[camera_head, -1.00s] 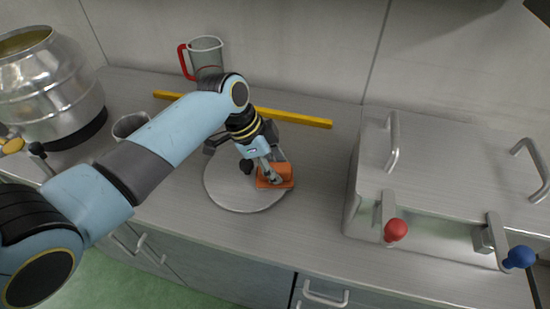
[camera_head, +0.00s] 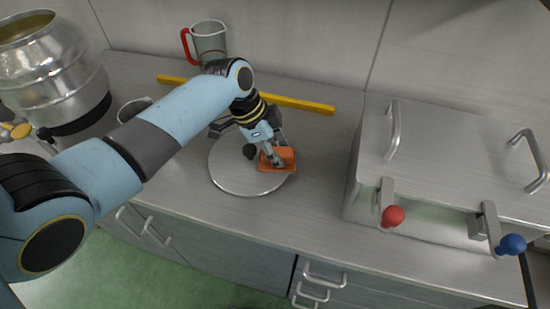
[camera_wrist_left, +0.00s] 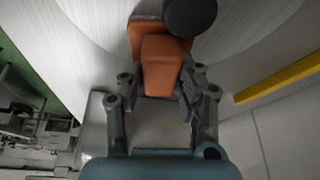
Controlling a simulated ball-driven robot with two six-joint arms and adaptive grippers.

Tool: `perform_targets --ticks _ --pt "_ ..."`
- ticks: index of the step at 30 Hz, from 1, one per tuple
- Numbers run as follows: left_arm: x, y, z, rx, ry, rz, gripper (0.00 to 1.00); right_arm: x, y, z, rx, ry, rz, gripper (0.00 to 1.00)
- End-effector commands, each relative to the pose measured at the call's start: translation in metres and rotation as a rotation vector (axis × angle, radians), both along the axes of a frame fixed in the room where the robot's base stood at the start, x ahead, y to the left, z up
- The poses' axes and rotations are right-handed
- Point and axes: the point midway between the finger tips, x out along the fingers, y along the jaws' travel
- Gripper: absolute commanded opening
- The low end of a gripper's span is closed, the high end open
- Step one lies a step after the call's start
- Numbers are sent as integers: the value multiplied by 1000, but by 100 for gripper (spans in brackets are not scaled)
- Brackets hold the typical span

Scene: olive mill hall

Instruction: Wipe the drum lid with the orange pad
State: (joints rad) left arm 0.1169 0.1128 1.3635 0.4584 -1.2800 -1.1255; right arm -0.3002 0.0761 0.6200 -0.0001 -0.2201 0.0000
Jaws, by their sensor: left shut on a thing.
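The drum lid (camera_head: 235,181) is a round grey metal disc lying flat on the counter, with a black knob (camera_head: 249,152) at its middle. My left gripper (camera_head: 275,159) is shut on the orange pad (camera_head: 285,155), which sits at the right part of the lid, beside the knob. In the left wrist view the pad (camera_wrist_left: 162,62) is between my fingers, its wider base against the lid (camera_wrist_left: 95,25) and close to the knob (camera_wrist_left: 190,14). The fingers hide part of the pad. My right gripper is not seen.
A metal drum (camera_head: 60,75) stands at the left, and a grey cup (camera_head: 133,108) sits near my arm. A clear jug with a red handle (camera_head: 209,42) and a yellow bar (camera_head: 300,103) lie behind. A steel box (camera_head: 440,160) with red and blue knobs stands right.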

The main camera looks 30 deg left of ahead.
Motion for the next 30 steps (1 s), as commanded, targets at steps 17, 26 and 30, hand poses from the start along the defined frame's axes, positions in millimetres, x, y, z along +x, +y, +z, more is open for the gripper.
perform_targets --ticks 17,26,30 --pt "37 13 0 1 -2 0 7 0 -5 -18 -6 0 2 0" --pt "38 13 1 1 -2 0 7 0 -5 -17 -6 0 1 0" --pt "38 13 9 0 -2 0 7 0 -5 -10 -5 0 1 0"
